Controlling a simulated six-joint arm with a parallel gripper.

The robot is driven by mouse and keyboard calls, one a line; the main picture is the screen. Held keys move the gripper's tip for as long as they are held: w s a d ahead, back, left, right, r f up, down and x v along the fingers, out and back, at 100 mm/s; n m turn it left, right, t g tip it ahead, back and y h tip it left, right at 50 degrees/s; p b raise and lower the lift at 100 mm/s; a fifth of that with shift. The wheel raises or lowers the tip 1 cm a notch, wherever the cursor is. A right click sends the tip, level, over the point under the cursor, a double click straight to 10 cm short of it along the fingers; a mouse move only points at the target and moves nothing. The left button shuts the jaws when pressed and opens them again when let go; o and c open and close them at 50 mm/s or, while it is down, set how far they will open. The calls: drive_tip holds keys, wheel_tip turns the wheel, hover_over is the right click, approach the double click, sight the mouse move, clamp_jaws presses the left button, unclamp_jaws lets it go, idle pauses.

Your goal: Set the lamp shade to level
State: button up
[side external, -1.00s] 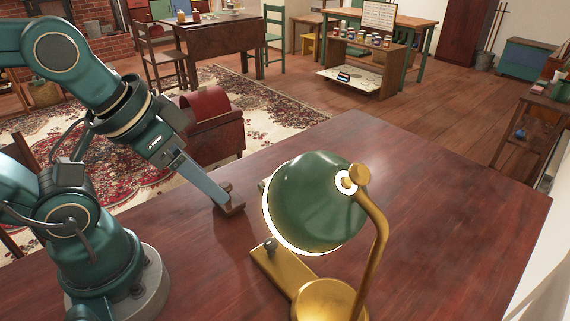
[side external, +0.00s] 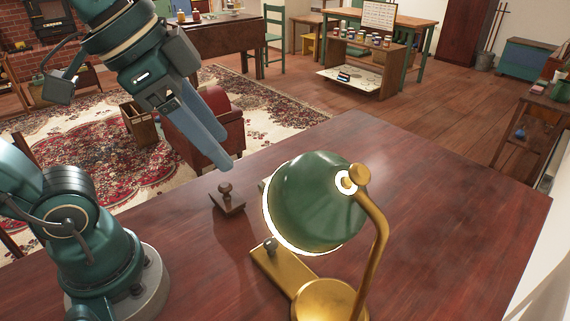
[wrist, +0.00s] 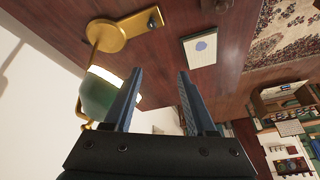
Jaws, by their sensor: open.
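The lamp has a green dome shade (side external: 315,205) with a lit rim, tilted so its opening faces down and left in the side view. A brass arm (side external: 380,240) joins the shade at a knob on its right and rises from a brass base (side external: 325,302). In the wrist view the shade (wrist: 97,95) is partly behind one finger, and the brass base (wrist: 112,38) shows above it. My gripper (side external: 222,158) is open and empty, raised above the table to the left of the shade and apart from it. Its two spread fingers show in the wrist view (wrist: 160,74).
A small brown stamp (side external: 227,198) stands on the wooden table (side external: 450,215) below my fingers. A pale pad with a blue mark (wrist: 201,48) lies near the lamp, mostly hidden behind the shade in the side view. The table right of the lamp is clear.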

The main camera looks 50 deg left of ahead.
sight(357, 163)
drive_tip(key=w+d+r+m+h, duration=0.1)
drive_tip(key=d+r+m, duration=0.2)
drive_tip(key=w+d+r+m+g, duration=0.1)
drive_tip(key=d+r+m, duration=0.2)
drive_tip(key=w+d+r+m+h, duration=0.1)
drive_tip(key=d+r+m, duration=0.2)
drive_tip(key=d, duration=0.1)
drive_tip(key=shift+w+d+r+g+h, duration=0.1)
drive_tip(key=shift+w+g+h, duration=0.2)
drive_tip(key=shift+g, duration=0.1)
drive_tip(key=d, duration=0.1)
drive_tip(key=d+m, duration=0.1)
drive_tip(key=d, duration=0.1)
drive_tip(key=shift+w+d+f+m+g, duration=0.25)
drive_tip(key=shift+w+f+m+g, duration=0.05)
drive_tip(key=shift+g, duration=0.1)
drive_tip(key=shift+d+f, duration=0.25)
drive_tip(key=shift+f, duration=0.2)
drive_tip(key=shift+x, duration=2.2)
clamp_jaws()
